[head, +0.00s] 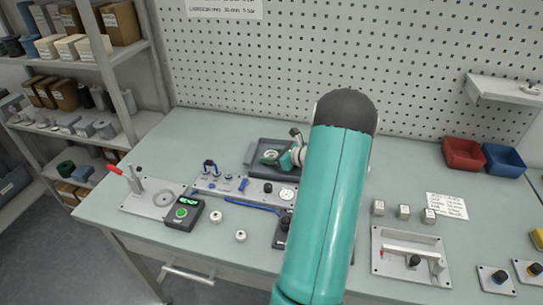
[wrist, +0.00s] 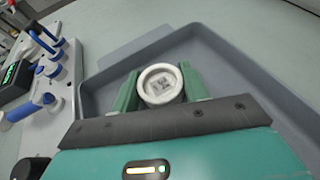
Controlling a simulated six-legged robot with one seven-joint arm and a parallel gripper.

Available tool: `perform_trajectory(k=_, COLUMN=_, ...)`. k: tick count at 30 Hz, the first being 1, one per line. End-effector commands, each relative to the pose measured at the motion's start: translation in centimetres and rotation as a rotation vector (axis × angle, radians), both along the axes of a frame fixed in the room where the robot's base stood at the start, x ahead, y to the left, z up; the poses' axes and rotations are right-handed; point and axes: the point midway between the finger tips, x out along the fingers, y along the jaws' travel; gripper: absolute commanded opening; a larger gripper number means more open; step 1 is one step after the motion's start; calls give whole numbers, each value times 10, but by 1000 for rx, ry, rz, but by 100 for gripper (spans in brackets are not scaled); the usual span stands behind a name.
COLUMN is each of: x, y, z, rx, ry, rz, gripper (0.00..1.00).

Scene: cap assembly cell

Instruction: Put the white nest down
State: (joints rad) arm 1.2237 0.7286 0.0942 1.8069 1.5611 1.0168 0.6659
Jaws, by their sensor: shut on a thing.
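The white nest (wrist: 161,84) is a round white ring with a dark pattern in its middle. My gripper (wrist: 160,86) is shut on it, with one green finger on each side. In the wrist view it is over the floor of a grey tray (wrist: 215,42); I cannot tell whether it touches the tray. In the head view the tray (head: 258,142) lies at the back of the bench, and the nest (head: 270,154) shows small beside my gripper (head: 274,157). My arm hides part of the tray's right side.
Left of the tray stands a panel with blue-handled tools (head: 208,166). A black box with a green display (head: 183,213) and two small white round parts (head: 215,217) lie nearer the front. Red (head: 463,154) and blue (head: 504,160) bins stand at the right. The bench is clear between the tray and pegboard.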

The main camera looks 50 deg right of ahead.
Motion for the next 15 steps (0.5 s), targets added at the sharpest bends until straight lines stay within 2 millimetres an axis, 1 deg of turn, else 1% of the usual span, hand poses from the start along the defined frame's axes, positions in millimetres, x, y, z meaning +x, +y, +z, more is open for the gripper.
perform_trajectory(k=5, x=0, y=0, z=-3, rx=0, ry=0, rz=0, gripper=22)
perform_trajectory(k=6, x=0, y=0, z=-3, rx=0, ry=0, rz=0, gripper=50)
perform_trajectory(k=8, x=0, y=0, z=-3, rx=0, ry=0, rz=0, gripper=62)
perform_trajectory(k=9, x=0, y=0, z=-3, rx=0, ry=0, rz=0, gripper=66)
perform_trajectory(k=15, x=0, y=0, z=-3, rx=0, ry=1, rz=0, gripper=66)
